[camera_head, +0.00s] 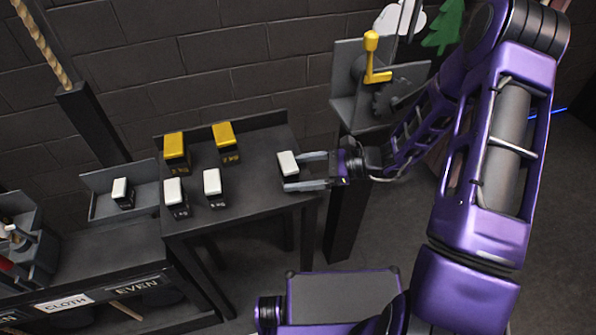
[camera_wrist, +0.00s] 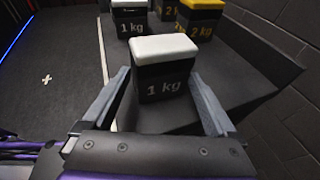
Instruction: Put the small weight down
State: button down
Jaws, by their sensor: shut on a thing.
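My gripper (camera_head: 305,171) is shut on a small black weight with a white top (camera_head: 288,165), at the right end of the dark table (camera_head: 258,190). In the wrist view (camera_wrist: 160,90) the weight reads "1 kg" (camera_wrist: 164,83) and sits upright between the finger tips. I cannot tell whether its base touches the table top. Two other white-topped weights (camera_head: 174,196) (camera_head: 213,187) stand on the table's left front. Two yellow-topped weights (camera_head: 175,149) (camera_head: 225,140) stand behind them; the wrist view shows "2 kg" on a yellow-topped one (camera_wrist: 201,22).
A grey tray (camera_head: 103,204) left of the table holds another white-topped weight (camera_head: 122,192). A stand with a yellow crank (camera_head: 373,60) is behind my gripper on the right. Bins labelled "CLOTH" (camera_head: 65,303) and "EVEN" (camera_head: 137,286) are at lower left. The table's middle is clear.

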grip_release()
jog(key=shift+f, duration=0.1)
jog(key=shift+d+r, duration=0.3)
jog(key=v, duration=1.1)
jog(key=shift+d+p, duration=0.2)
jog(key=shift+p, duration=0.2)
jog(key=shift+s+r, duration=0.15)
